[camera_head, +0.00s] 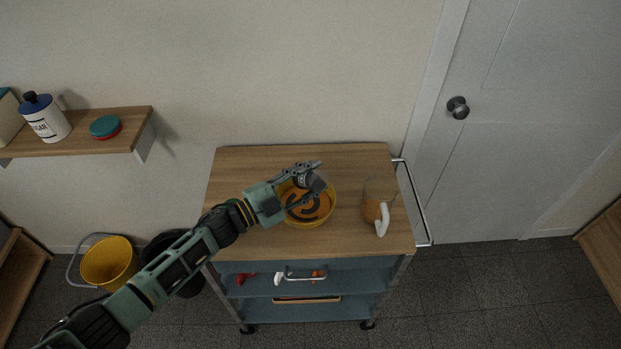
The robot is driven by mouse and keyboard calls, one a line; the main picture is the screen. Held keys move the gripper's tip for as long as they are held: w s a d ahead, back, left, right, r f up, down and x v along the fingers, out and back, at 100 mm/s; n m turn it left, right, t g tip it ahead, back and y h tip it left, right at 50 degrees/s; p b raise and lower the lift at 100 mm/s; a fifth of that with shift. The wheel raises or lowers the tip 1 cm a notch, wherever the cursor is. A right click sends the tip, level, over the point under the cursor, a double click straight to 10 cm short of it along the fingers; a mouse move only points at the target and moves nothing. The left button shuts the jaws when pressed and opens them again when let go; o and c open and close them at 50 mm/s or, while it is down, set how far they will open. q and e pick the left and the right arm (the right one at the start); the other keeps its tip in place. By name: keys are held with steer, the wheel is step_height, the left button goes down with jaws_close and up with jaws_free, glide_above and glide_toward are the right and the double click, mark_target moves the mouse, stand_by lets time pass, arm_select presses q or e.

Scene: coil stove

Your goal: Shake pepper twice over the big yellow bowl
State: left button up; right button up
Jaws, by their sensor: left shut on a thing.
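The big yellow bowl (325,212) stands on the wooden top of a cart, near its middle. My left gripper (318,181) reaches in over the bowl from the left. It is shut on a small grey and dark shaker (312,183), which looks tilted above the bowl's far half. The shaker is partly hidden by the fingers, and I cannot read any label on it. The gripper and arm also hide the bowl's left side. My right gripper is out of view.
A glass mug (373,207) with amber contents and a white handle stands right of the bowl on the cart top (240,170). A wall shelf (80,140) at the left holds a sugar jar (47,121). A yellow bucket (108,263) stands on the floor.

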arm_select(q)
steer(key=shift+r+p, duration=1.65)
steer(key=shift+r, duration=0.5)
step_height(320, 180, down, 6)
steer(key=b, duration=0.6)
steer(key=shift+s+f, duration=0.15)
steer(key=shift+f, duration=0.05)
steer(key=shift+r+p, duration=0.85)
steer(key=shift+r, duration=0.1)
steer(key=shift+w, duration=0.2)
steer(key=shift+f, duration=0.1)
steer(key=shift+s, duration=0.15)
